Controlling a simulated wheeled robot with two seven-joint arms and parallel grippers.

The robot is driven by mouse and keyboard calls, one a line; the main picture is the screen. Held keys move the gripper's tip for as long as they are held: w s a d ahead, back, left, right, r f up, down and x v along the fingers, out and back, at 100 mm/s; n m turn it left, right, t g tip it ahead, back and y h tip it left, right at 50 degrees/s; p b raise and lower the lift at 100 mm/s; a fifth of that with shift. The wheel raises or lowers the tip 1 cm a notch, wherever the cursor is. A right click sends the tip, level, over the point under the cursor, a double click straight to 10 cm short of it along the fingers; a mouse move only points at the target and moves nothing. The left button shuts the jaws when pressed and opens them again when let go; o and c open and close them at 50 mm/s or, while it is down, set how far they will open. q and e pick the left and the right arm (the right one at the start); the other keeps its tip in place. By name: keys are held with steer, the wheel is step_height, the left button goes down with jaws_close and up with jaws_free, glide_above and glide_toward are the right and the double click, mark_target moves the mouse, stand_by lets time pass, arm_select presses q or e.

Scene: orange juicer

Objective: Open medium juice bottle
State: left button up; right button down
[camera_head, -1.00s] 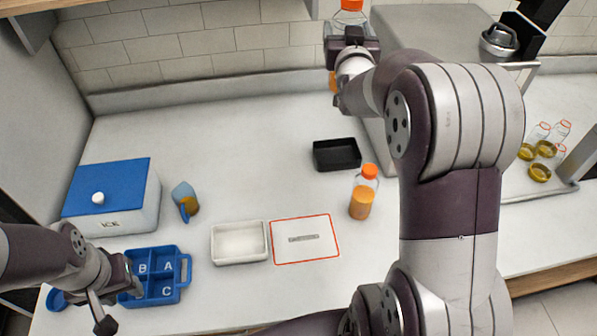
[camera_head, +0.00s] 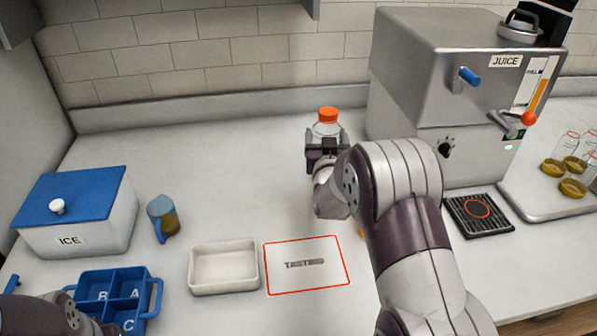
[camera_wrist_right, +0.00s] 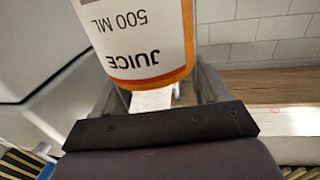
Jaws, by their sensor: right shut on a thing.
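A clear juice bottle (camera_head: 326,129) with an orange cap (camera_head: 328,115) on top is upright in my right gripper (camera_head: 327,147), left of the juice machine. In the right wrist view, the bottle (camera_wrist_right: 140,40) shows orange juice and a white label reading "JUICE 500 ML", with my right gripper (camera_wrist_right: 160,105) shut around it. Its lower part is hidden by the gripper in the head view. A bit of orange (camera_head: 360,231) shows beside my right arm, probably a second bottle mostly hidden. My left gripper (camera_head: 80,322) is at the lower left, partly cut off; its jaws are unclear.
The juice machine (camera_head: 425,90) stands at back right with a black drip grate (camera_head: 480,214). Small bottles and yellow lids rest on a tray (camera_head: 530,205). The back-centre counter is clear.

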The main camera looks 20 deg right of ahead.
steer(key=w+a+f, duration=0.4)
steer(key=w+f, duration=0.2)
steer(key=f, duration=0.2)
steer(key=shift+w+f, duration=0.3)
steer(key=shift+a, duration=0.15)
steer(key=shift+s+f, duration=0.1)
steer(key=shift+f, duration=0.1)
jaws_free()
